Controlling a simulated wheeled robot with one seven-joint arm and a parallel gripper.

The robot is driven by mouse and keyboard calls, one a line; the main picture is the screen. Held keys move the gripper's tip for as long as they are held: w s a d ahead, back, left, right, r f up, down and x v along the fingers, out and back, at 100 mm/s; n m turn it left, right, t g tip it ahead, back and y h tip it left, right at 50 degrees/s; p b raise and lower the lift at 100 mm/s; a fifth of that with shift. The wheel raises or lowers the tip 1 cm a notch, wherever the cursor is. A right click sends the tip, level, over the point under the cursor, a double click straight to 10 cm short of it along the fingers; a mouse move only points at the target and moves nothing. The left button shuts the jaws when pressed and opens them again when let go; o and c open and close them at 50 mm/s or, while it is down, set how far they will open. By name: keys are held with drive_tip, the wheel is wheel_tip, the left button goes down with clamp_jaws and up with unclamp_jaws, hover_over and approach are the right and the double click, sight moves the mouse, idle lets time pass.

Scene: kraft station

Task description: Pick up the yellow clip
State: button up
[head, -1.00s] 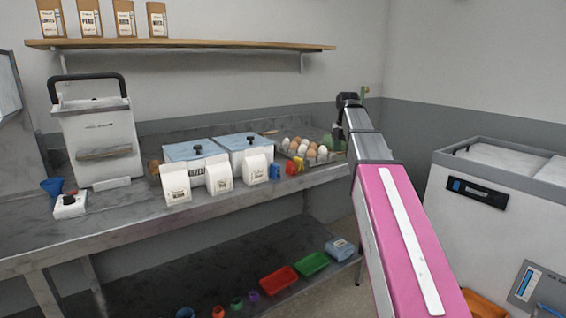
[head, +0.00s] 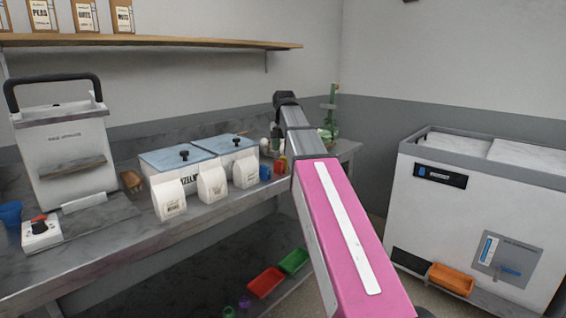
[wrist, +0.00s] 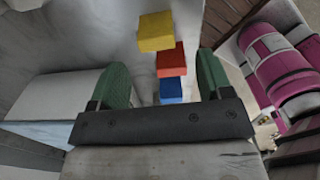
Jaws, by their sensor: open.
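The yellow clip (wrist: 157,31) is a small block at the upper middle of the wrist view, on a pale surface. A red clip (wrist: 171,59) and a blue clip (wrist: 171,90) line up below it in that view. My gripper (wrist: 164,60) is open and empty, its two green fingers wide apart. The red clip shows between the fingers, and the yellow clip lies beyond their tips. In the head view the blue clip (head: 265,172) and red clip (head: 282,165) stand on the counter left of my arm. The gripper is hidden there, and the yellow clip is hard to make out.
White cartons (head: 211,184) stand on the counter (head: 110,238) left of the clips, before blue-lidded bins (head: 184,165). Green equipment (head: 331,112) stands behind my arm. A white chest (head: 470,200) is at right. Red (head: 266,283) and green (head: 293,261) trays lie below.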

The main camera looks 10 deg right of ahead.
sight(284, 158)
drive_tip(key=shift+w+f, duration=0.1)
drive_tip(key=shift+f, duration=3.3)
drive_tip(key=c, duration=1)
